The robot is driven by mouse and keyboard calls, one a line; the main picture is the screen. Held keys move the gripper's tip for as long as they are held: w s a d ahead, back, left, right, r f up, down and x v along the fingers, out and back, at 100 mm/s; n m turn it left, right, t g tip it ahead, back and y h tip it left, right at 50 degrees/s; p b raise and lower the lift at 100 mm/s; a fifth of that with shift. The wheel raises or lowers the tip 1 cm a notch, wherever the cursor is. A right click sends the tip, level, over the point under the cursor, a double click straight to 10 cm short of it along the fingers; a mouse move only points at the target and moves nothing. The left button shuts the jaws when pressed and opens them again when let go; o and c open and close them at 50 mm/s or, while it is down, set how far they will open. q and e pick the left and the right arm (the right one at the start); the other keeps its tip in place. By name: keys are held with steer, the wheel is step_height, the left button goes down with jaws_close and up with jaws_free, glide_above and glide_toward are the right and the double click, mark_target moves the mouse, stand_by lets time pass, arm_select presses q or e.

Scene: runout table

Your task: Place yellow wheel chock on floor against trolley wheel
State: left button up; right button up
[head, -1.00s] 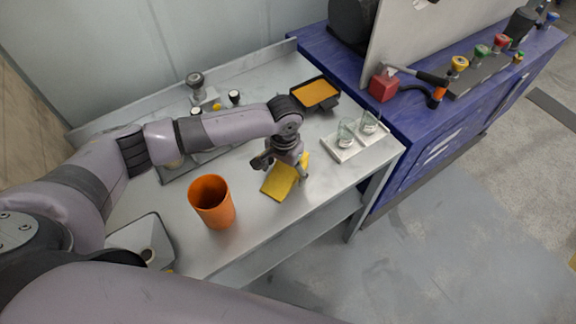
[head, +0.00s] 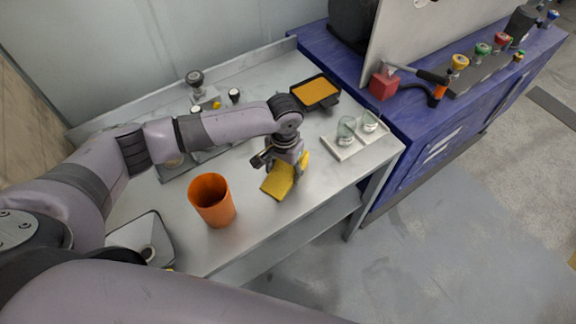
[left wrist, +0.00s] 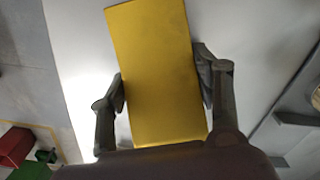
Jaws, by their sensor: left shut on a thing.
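The yellow wheel chock (head: 277,183) is at the front part of the metal table (head: 262,229), below my left gripper (head: 285,168). In the left wrist view the chock (left wrist: 157,62) fills the space between the two fingers of my left gripper (left wrist: 162,85), one on each side. The gripper is shut on it. I cannot tell whether the chock touches the tabletop. My right gripper is not in view. I cannot make out a trolley wheel in these frames.
An orange cup (head: 212,202) stands left of the chock. A white tray with glass jars (head: 351,145) and a black tray with orange contents (head: 316,93) lie to the right and behind. A blue bench (head: 425,125) adjoins the table. Grey floor (head: 420,250) at right is clear.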

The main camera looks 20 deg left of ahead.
mark_target(285, 167)
arm_select(q)
steer(key=shift+c, duration=0.8)
steer(key=shift+r, duration=0.15)
steer(key=shift+r, duration=0.25)
step_height(285, 167, up, 19)
steer(key=b, duration=0.3)
steer(key=s+a+f+n, duration=0.1)
steer(key=s+f, duration=0.1)
steer(key=s, duration=0.4)
steer(key=s+a+f+n+b, duration=0.1)
steer(key=s+a+f+n, duration=0.1)
steer(key=s, duration=0.3)
steer(key=shift+s+a+b, duration=0.25)
steer(key=shift+s+b, duration=0.05)
steer(key=shift+s, duration=0.05)
